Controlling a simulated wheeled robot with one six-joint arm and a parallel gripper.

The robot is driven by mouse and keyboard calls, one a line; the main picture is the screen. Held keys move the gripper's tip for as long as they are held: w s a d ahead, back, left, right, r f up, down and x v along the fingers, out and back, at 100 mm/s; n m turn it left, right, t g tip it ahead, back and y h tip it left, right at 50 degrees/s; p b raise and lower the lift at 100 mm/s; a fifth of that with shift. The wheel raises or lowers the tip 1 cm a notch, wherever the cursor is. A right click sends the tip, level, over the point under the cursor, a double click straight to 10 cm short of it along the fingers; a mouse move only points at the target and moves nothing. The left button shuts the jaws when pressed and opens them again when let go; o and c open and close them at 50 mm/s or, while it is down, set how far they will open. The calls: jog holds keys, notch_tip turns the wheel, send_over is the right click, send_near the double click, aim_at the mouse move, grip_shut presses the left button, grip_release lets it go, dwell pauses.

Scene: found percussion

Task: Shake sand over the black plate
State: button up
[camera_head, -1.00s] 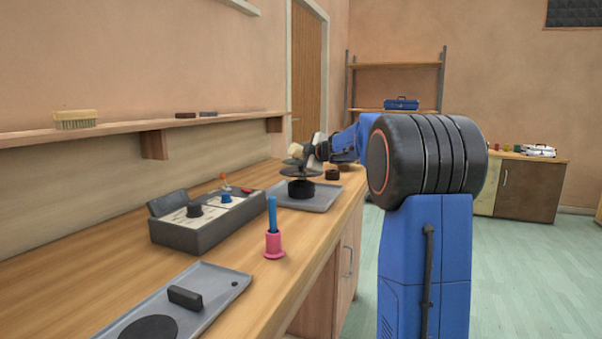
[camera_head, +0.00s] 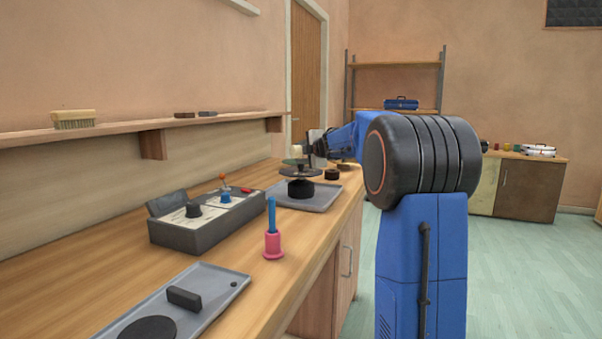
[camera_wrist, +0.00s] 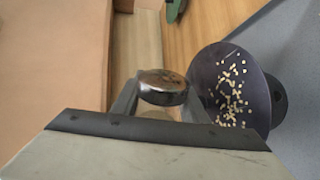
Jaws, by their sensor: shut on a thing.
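The black plate (camera_wrist: 206,77) is a round dark disc with many pale sand grains (camera_wrist: 232,95) scattered over its surface in the wrist view. In the head view the plate (camera_head: 300,172) is seen nearly edge-on above a black base. My gripper (camera_wrist: 160,100) is shut on a shaker (camera_wrist: 163,86), whose shiny metal end faces the wrist camera. The shaker is beside the plate's edge in the wrist picture. In the head view my gripper (camera_head: 312,150) is just above the plate; the shaker is small and partly hidden there.
A grey control box (camera_head: 205,226), a pink-and-blue upright item (camera_head: 272,243) and another grey tray (camera_head: 222,286) stand nearer on the bench. A wall shelf (camera_head: 100,131) runs behind.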

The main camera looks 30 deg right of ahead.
notch_tip(320, 180, up, 2)
jog(key=n+h, duration=0.2)
jog(key=n, duration=0.3)
jog(key=shift+r, duration=0.1)
dwell(0.6)
